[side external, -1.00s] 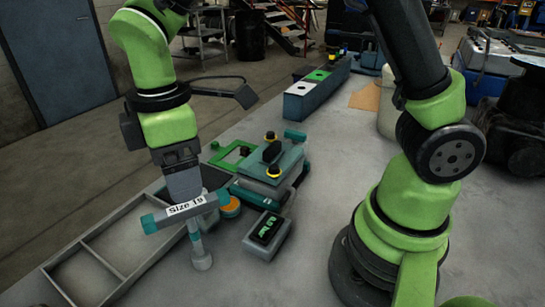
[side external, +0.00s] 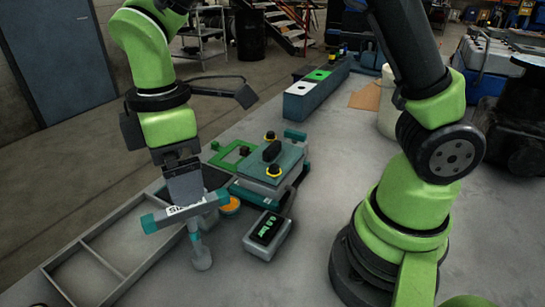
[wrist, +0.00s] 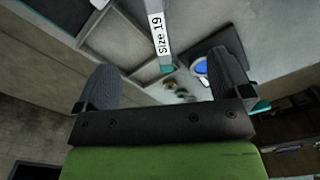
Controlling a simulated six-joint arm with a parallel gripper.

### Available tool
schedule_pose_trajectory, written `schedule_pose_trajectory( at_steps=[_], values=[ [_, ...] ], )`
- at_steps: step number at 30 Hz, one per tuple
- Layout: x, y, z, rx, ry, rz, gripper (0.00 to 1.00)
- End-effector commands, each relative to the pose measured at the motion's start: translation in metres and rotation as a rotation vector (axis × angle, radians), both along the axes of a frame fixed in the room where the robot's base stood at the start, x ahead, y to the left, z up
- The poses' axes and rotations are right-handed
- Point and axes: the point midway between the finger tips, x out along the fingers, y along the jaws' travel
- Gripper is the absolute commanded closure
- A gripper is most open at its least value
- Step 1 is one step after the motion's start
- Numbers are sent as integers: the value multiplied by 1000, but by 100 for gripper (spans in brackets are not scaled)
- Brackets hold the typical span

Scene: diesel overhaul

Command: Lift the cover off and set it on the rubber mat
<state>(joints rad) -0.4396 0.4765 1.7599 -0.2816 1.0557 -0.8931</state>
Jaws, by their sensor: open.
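The cover is a grey-teal plate (side external: 287,159) with a black handle (side external: 272,151), on the housing at the middle of the side external view. Black knobs with yellow rings (side external: 274,171) are at two of its edges. My gripper (side external: 187,199) is well left of the cover, at a T-shaped tool (side external: 157,221) marked "Size 19". Its fingers look apart in the wrist view (wrist: 163,80), with the labelled tool handle (wrist: 160,35) between and beyond them. I cannot tell whether they touch it.
A shallow divided tray (side external: 83,248) lies at the front left. A small box with a lit green display (side external: 267,236) stands in front of the housing. A green frame (side external: 232,152) lies behind left of it. The table right of the display box is clear.

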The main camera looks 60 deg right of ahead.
Motion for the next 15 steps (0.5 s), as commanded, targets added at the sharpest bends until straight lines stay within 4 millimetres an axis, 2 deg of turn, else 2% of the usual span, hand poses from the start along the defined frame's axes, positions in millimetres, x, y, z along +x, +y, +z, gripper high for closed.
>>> schedule_pose_trajectory(
  at_steps=[5,8,11,15],
  values=[
    [1,-1,0,0,0,-4,4],
    [6,-16,-1,-1,1,-65,4],
    [18,-54,-3,-1,2,-218,4],
    [27,-132,-8,-1,4,-526,4]
  ],
)
